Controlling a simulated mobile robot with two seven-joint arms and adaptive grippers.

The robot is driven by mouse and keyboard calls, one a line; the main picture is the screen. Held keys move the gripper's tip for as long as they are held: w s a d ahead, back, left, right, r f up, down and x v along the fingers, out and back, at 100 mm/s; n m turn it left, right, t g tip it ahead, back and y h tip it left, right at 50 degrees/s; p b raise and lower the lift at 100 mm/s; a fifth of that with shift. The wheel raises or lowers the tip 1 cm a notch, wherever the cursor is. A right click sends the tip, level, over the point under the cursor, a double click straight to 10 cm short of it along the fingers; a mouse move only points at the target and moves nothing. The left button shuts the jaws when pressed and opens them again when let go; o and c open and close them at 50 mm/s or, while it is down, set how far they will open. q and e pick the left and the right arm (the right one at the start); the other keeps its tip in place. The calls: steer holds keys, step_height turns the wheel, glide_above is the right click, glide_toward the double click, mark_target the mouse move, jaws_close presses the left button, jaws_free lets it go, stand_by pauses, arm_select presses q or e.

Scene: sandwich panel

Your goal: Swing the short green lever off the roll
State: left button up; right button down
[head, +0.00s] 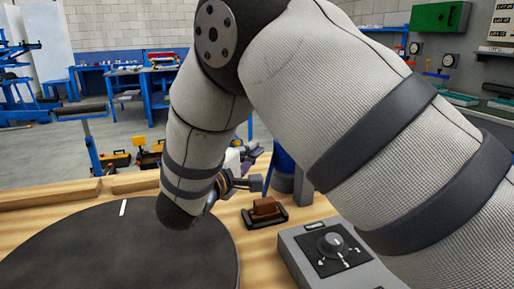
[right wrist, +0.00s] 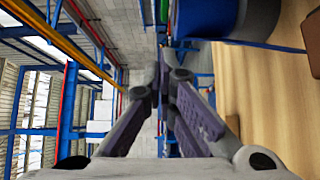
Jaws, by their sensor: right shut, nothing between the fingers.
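A blue roll-like cylinder (head: 283,158) stands on the wooden bench, partly hidden behind my right arm. Its blue and dark side also shows at the top of the right wrist view (right wrist: 205,18). I cannot make out the short green lever in either view. My right gripper (head: 243,158) is just left of the blue cylinder, partly hidden by its own arm. In the right wrist view its purple fingers (right wrist: 160,75) come together, shut and empty, apart from the cylinder. My left gripper is not in view.
A dark round disc (head: 110,250) with a white mark covers the left of the bench. A brown block (head: 265,207) sits in a black tray in front of the cylinder. A grey box with a dial (head: 332,246) is at the right. My right arm blocks much of the view.

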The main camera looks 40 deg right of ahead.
steer(key=w+d, duration=0.2)
steer(key=d, duration=0.8)
